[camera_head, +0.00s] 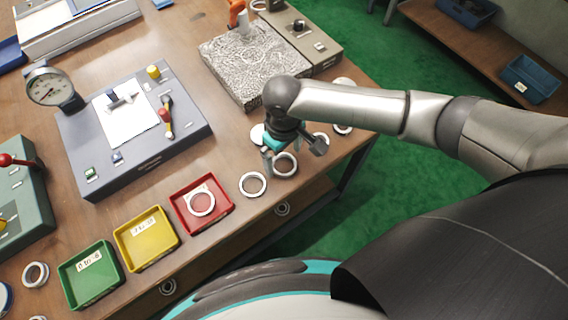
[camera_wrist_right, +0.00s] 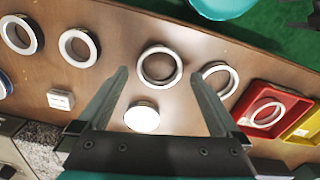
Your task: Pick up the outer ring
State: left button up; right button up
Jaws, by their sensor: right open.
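Several pale metal rings lie flat on the wooden table. One ring (camera_head: 287,175) is just below my right gripper (camera_head: 292,155) in the head view. In the right wrist view, that ring (camera_wrist_right: 160,49) appears between the two fingertips of my right gripper (camera_wrist_right: 158,75), which is open and empty. Another ring (camera_head: 252,194) lies beside it toward the red tray; it also shows just right of the fingers in the wrist view (camera_wrist_right: 234,80). Two more rings (camera_wrist_right: 78,34) (camera_wrist_right: 22,18) lie to the left there. I cannot tell which one is the task's outer ring. My left gripper is out of view.
A red tray (camera_head: 228,190) holds a ring; yellow (camera_head: 147,262) and green (camera_head: 95,297) trays stand beside it. A white disc (camera_wrist_right: 141,117) and a small white block (camera_wrist_right: 60,99) lie near the rings. A grey gauge station (camera_head: 190,140) and a patterned grey block (camera_head: 250,60) stand behind.

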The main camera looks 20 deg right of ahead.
aim_at(284, 165)
notch_tip(284, 165, down, 2)
jog(key=shift+f, duration=0.1)
jog(key=c, duration=1.3)
